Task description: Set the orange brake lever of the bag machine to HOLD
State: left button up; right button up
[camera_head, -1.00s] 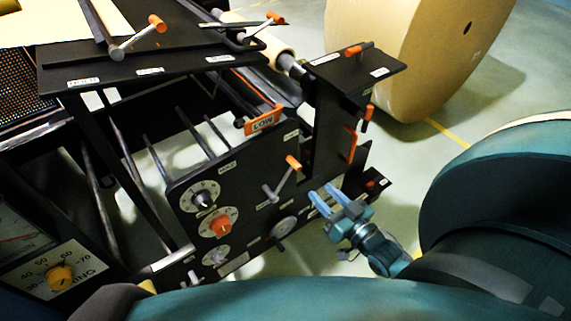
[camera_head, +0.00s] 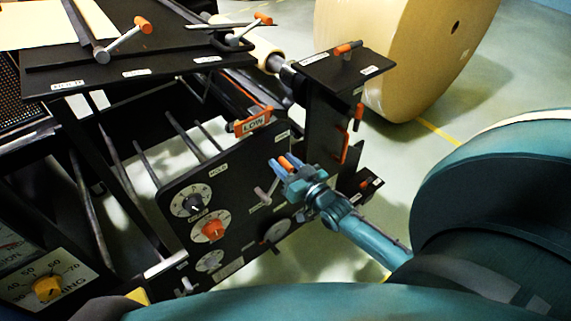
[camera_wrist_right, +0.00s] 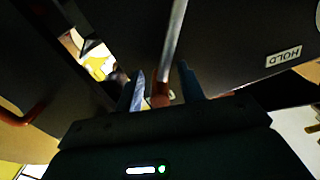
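The lever on the black side panel (camera_head: 240,185) has a grey shaft (camera_head: 264,195) and an orange grip (camera_head: 287,162). My right gripper (camera_head: 283,163) is at the grip, with its fingers on either side of it. In the right wrist view, the orange grip (camera_wrist_right: 160,93) lies between the two fingertips (camera_wrist_right: 163,88), with gaps visible, so the gripper looks open. The grey shaft (camera_wrist_right: 175,40) runs up from the grip. A HOLD label (camera_wrist_right: 283,57) is on the dark panel to the right of the lever. My left gripper is not in view.
Other orange-tipped handles are on the top plate (camera_head: 143,25) and the right post (camera_head: 359,115). A large kraft roll (camera_head: 400,50) stands behind. Floor is clear to the right.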

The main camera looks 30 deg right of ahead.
grip_shut()
dwell(0.3)
dwell(0.3)
